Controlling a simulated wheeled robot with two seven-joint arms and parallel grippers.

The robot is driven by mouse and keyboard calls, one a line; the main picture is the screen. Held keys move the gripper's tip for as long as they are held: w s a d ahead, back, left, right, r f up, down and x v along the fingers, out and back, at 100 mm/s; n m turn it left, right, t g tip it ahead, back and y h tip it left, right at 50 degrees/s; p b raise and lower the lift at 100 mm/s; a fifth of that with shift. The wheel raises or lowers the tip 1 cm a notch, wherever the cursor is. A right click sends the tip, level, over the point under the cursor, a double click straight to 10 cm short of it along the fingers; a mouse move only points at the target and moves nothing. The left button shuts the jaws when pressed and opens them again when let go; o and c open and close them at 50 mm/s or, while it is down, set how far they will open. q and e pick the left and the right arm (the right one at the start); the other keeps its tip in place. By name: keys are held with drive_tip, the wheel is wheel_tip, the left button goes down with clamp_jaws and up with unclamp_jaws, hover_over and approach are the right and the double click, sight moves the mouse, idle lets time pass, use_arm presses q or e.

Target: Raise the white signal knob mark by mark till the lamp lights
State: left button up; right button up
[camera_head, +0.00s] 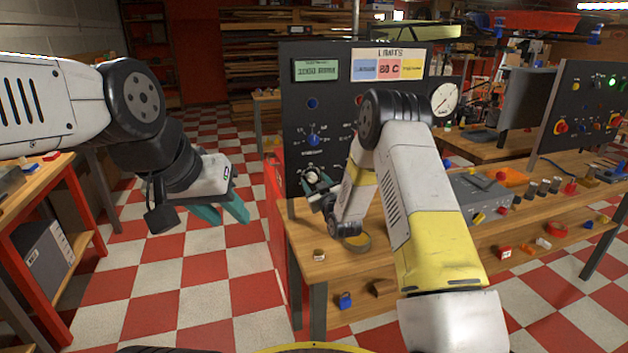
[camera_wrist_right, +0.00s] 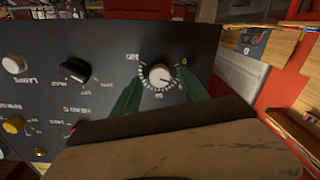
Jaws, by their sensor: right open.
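In the right wrist view a white knob (camera_wrist_right: 160,75) sits in a ring of white marks on the dark panel (camera_wrist_right: 110,45). The green fingers of my right gripper (camera_wrist_right: 158,92) are apart, one on either side of the knob, with visible gaps. A small dull amber spot (camera_wrist_right: 184,62), possibly the lamp, sits beside the dial and shows no glow. In the head view my right gripper (camera_head: 318,184) is at the lower panel face, partly hidden by its own arm. My left gripper (camera_head: 222,211) hangs over the floor, teal fingers apart and empty.
A black knob (camera_wrist_right: 77,71), another white knob (camera_wrist_right: 14,64) and a yellow knob (camera_wrist_right: 13,125) are on the same panel. The workbench (camera_head: 305,250) holds a grey box (camera_head: 480,192) and small parts. Checkered floor is clear below my left gripper.

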drive_tip(key=shift+w+a, duration=0.25)
drive_tip(key=shift+w, duration=0.4)
clamp_jaws()
drive_tip(key=m, duration=0.2)
drive_tip(key=shift+d+m, duration=0.15)
drive_tip(key=shift+m, duration=1.35)
unclamp_jaws()
